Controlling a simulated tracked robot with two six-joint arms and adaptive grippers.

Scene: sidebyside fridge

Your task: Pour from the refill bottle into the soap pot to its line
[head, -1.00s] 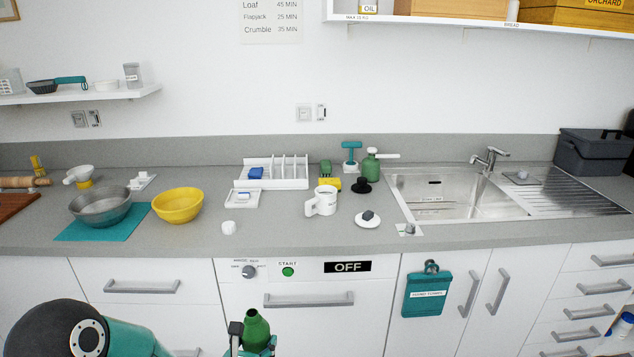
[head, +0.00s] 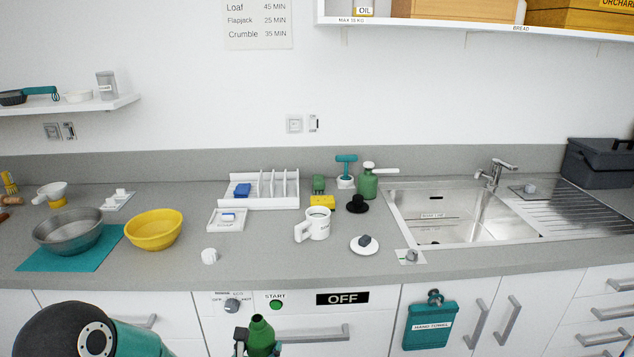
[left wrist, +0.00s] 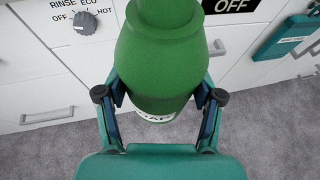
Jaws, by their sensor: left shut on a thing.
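The green refill bottle (head: 261,336) is upright and uncapped, low in front of the cabinet fronts. My left gripper (head: 257,350) is shut on it; in the left wrist view the fingers clasp both sides of the bottle (left wrist: 160,70), and part of a white label shows below. On the counter stands an open white pot with a handle (head: 317,222), greenish inside; I take it as the soap pot, but see no line on it. A white lid with a dark knob (head: 364,244) lies to its right. My right gripper is not in view.
A white cap (head: 209,256) sits near the counter's front edge. A green pump bottle (head: 367,185) and black plug (head: 357,204) stand behind the pot, left of the sink (head: 470,229). A yellow bowl (head: 154,236) is at left. The counter front before the pot is clear.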

